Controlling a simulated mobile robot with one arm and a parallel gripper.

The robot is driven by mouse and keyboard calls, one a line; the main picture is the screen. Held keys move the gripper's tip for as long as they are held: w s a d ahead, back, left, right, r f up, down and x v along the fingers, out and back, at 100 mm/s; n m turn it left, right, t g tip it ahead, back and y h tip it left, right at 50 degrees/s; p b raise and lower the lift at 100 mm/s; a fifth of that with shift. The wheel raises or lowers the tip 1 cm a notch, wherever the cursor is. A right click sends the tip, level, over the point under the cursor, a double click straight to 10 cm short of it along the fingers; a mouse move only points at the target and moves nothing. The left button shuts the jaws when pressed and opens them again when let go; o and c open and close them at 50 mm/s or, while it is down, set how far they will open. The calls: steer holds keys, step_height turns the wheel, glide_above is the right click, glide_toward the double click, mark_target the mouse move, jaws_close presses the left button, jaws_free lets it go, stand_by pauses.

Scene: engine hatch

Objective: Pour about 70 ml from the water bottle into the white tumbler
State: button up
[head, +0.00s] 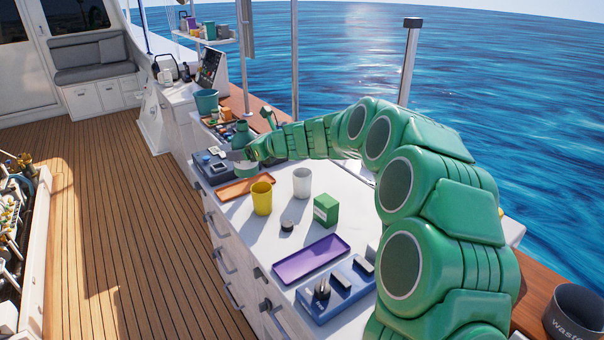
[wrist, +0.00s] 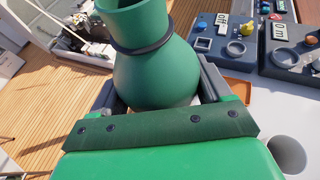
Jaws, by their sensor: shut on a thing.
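The green bottle (wrist: 152,60), with a wide neck and a dark ring around it, stands between the grey fingers of my gripper (wrist: 160,90). The gripper is shut on its body. In the head view, the bottle (head: 242,134) is at the far end of the white counter, roughly upright, with my gripper (head: 238,155) around it. I cannot tell whether its base touches the counter. The white tumbler (head: 302,182) stands upright on the counter, nearer and to the right of the bottle. What seems to be the tumbler (wrist: 287,154) shows at the wrist view's lower right.
A yellow cup (head: 261,198) stands left of the tumbler, and a green box (head: 326,210) is nearer. An orange tray (head: 236,190) lies close to the bottle. A purple tray (head: 311,259) and a blue holder (head: 338,290) lie at the near end.

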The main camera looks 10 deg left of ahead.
steer(key=w+d, duration=0.7)
steer(key=d, duration=0.1)
steer(key=shift+s+f, duration=0.1)
steer(key=shift+f, duration=2.65)
steer(key=shift+f, duration=0.15)
